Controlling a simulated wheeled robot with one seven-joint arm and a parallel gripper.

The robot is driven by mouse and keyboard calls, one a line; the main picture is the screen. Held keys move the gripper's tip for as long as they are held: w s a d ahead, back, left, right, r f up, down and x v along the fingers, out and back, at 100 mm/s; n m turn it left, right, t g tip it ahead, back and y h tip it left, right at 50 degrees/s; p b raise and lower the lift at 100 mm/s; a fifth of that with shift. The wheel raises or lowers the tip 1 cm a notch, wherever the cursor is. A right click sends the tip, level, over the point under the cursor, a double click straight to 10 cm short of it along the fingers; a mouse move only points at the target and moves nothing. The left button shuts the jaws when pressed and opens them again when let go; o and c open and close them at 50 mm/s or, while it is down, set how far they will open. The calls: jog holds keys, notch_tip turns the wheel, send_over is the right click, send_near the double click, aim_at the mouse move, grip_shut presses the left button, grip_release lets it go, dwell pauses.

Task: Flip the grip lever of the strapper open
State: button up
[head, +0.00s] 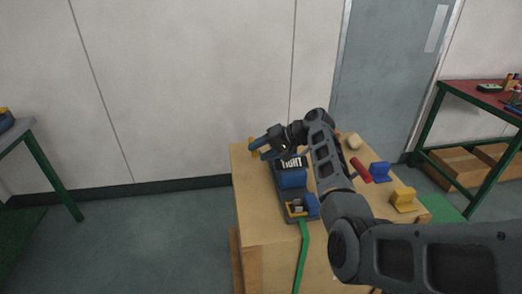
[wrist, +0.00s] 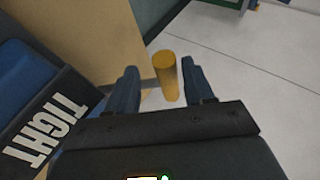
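The strapper (head: 292,179) sits on the wooden-coloured crate, a dark and blue tool with a "TIGHT" label. Its label plate also shows at the left of the wrist view (wrist: 50,125). My gripper (wrist: 160,82) is open, with one finger on each side of the yellow grip and a visible gap at both sides.
The crate top (head: 244,185) is bare left of the strapper. A green strap (head: 303,255) hangs down the front. Green-legged tables flank the crate.

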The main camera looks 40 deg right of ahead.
jog(key=shift+r, duration=0.1)
jog(key=v, duration=0.7)
jog(key=shift+s, duration=0.25)
jog(key=shift+s+d+r, duration=0.1)
dwell(0.4)
